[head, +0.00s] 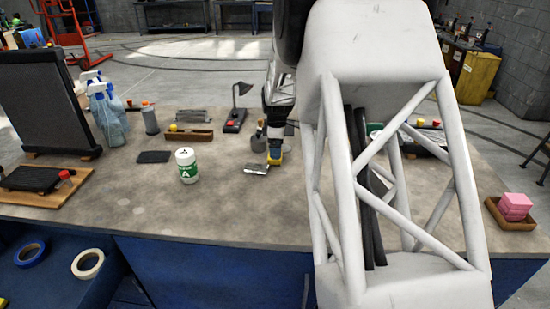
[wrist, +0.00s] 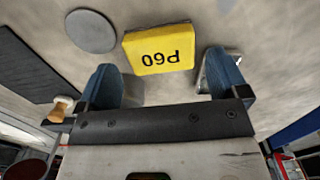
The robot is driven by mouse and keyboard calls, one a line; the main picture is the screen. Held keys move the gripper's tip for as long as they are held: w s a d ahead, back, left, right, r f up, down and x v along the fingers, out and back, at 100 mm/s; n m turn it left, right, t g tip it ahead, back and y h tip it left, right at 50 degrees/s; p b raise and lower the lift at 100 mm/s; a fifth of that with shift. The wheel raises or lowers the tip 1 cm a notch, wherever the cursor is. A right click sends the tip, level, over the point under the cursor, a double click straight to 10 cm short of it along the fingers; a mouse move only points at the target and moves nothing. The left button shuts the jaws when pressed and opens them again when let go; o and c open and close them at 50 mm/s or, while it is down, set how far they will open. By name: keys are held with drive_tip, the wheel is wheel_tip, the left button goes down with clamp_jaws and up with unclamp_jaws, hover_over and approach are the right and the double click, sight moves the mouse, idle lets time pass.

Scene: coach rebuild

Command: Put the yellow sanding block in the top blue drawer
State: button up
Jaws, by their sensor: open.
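The yellow sanding block (wrist: 158,50), marked P60, lies on the grey worktop in the wrist view. In the head view only a small yellow part (head: 276,157) shows below my gripper. My gripper (wrist: 164,78) is open, with one blue finger on each side of the block's near part and a visible gap on both sides. It is not shut on the block. Blue drawer-like storage (head: 45,280) holding tape rolls shows below the bench at lower left in the head view. I cannot tell which part is the top drawer; my arm hides much of the right side.
A silver metal piece (head: 257,169) lies close to my gripper. Spray bottles (head: 105,115) and a dark panel (head: 48,105) stand farther left. The front-left worktop is mostly clear.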

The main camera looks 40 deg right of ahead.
drive_tip(key=shift+f, duration=1.65)
drive_tip(key=c, duration=0.8)
drive_tip(key=shift+o, duration=0.2)
drive_tip(key=shift+r, duration=0.15)
drive_tip(key=shift+r, duration=0.45)
wheel_tip(320, 180, up, 3)
drive_tip(key=shift+s+a+f, duration=0.1)
drive_tip(key=shift+s+f, duration=0.05)
drive_tip(key=shift+f, duration=0.05)
drive_tip(key=s+a, duration=0.2)
drive_tip(key=s, duration=0.2)
drive_tip(key=s+a+r, duration=0.1)
drive_tip(key=s+a, duration=0.2)
drive_tip(key=s, duration=0.1)
drive_tip(key=s+a, duration=0.3)
drive_tip(key=s, duration=0.2)
drive_tip(key=shift+a+r, duration=0.15)
drive_tip(key=shift+a, duration=0.05)
